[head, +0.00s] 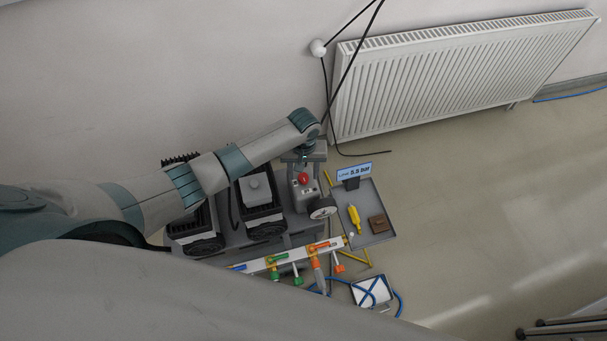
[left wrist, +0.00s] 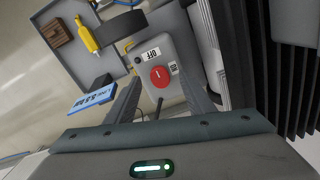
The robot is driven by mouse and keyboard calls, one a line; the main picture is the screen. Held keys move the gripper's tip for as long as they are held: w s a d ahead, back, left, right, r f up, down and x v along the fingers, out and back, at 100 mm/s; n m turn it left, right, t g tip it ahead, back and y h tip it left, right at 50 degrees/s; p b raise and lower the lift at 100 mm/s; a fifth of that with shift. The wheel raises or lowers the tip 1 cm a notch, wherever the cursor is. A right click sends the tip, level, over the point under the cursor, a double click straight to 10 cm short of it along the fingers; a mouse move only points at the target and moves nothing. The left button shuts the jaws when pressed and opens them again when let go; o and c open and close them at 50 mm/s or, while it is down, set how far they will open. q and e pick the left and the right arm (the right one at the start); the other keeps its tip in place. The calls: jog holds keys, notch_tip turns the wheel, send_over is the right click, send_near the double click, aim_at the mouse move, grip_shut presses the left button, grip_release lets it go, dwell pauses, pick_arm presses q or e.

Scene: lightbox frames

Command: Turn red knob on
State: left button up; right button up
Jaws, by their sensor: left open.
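The red knob (head: 304,179) sits on a small grey box (head: 305,195) on the bench, beside a round gauge. My left gripper (head: 303,160) is just behind the knob in the head view, pointing down. In the left wrist view its fingers (left wrist: 160,95) are spread apart on either side of the knob's box, with nothing held. Whether they touch the box I cannot tell. My right gripper is out of view.
A round gauge (head: 322,208) stands close to the box. A grey tray (head: 382,236) holds a yellow tool (head: 354,218) and a brown block (head: 378,224). A blue pressure sign (head: 354,172) stands behind. Black ribbed units (head: 262,222) stand left, and coloured valves (head: 275,260) are in front.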

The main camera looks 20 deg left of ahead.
aim_at(303, 179)
pick_arm(q)
jog(key=shift+f, duration=1.15)
jog(key=c, duration=1.1)
